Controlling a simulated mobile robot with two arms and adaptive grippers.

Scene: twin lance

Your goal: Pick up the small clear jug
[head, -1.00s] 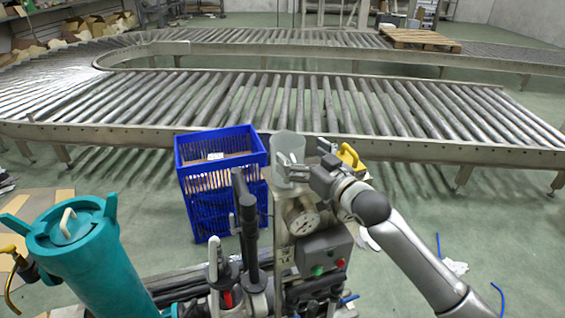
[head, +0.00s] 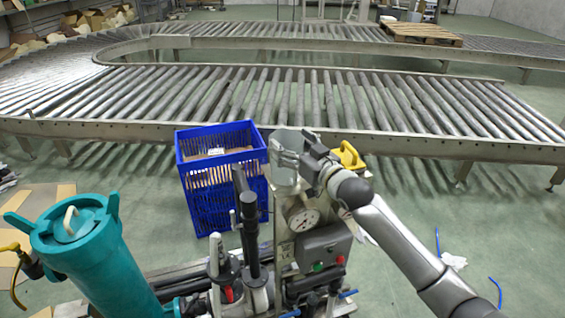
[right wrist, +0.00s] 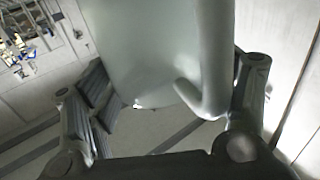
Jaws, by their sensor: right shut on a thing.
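The small clear jug (head: 283,160) is a translucent cup-like vessel above the top of the machine with the round gauge, in the head view. My right gripper (head: 296,155) comes in from the right and is shut on it. In the right wrist view the jug (right wrist: 150,60) fills the upper middle, with its curved handle (right wrist: 210,70) on the right. The right gripper's fingers (right wrist: 160,105) stand on both sides of it. I cannot tell whether the jug's base touches the machine top. My left gripper is not in view.
A machine with a gauge (head: 301,217) and a control box (head: 325,250) stands below the jug. A blue crate (head: 225,205) is to its left, a teal canister (head: 85,250) at lower left. A yellow-handled item (head: 348,156) is close right of the gripper. A roller conveyor (head: 400,140) crosses behind.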

